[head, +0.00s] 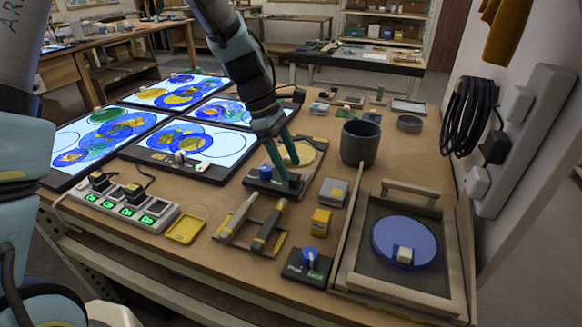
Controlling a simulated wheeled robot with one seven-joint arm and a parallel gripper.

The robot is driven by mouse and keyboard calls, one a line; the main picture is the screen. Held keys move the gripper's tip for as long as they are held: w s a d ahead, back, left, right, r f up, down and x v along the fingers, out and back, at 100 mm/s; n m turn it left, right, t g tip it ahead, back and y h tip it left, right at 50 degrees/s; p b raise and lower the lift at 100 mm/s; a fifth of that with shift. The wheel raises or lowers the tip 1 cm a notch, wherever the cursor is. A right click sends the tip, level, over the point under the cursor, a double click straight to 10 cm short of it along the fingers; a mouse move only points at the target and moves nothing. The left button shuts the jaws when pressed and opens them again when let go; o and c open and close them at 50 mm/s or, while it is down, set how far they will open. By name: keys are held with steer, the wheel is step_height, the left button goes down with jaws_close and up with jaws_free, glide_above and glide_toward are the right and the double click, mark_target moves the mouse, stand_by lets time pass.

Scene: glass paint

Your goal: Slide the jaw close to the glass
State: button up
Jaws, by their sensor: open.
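A round yellow glass (301,153) lies on a dark flat fixture (317,142) near the middle of the bench. At the fixture's near edge is a dark block, which looks like the jaw (252,182), with a blue round knob (265,173) on it. My gripper (286,180) points down at this block, right of the blue knob, with its teal fingers open. The fingers cover part of the block and of the glass. I cannot tell whether the fingertips touch the block, or how wide the gap between jaw and glass is.
Lit panels with coloured glass (190,138) lie left. A power strip (125,208), a yellow tray (186,229), a tool rack (250,226) and a switch box (307,266) stand in front. A dark cup (360,143) and a framed tray (447,290) with a blue disc are right.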

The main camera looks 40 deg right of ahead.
steer(key=shift+x, duration=1.3)
steer(key=shift+c, duration=0.3)
jaws_close()
